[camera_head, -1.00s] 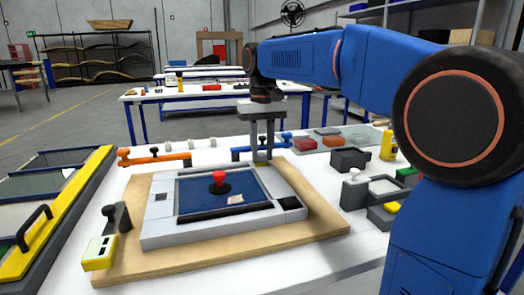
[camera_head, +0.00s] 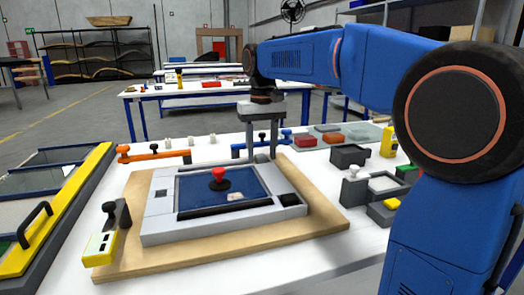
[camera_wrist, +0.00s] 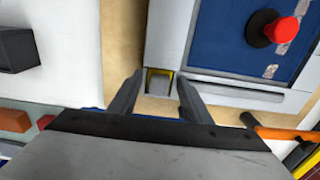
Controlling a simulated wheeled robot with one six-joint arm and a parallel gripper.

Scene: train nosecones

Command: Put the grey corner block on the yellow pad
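My gripper (camera_wrist: 151,95) is open above the far right corner of the grey frame (camera_wrist: 172,30) in the wrist view. Its two fingers stand apart on either side of a small grey corner block (camera_wrist: 158,83), with a gap on each side. Yellow edges of the yellow pad (camera_wrist: 151,72) show around the block, which appears to sit on it. In the head view my gripper (camera_head: 262,157) is low at the frame's far right corner, and its fingers largely hide the block and pad.
The grey frame lies on a wooden board (camera_head: 318,222) and holds a blue panel with a red knob (camera_head: 218,173). An orange-handled clamp (camera_head: 152,154) and a blue clamp (camera_head: 240,152) stand behind. Dark boxes (camera_head: 349,156) stand to the right.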

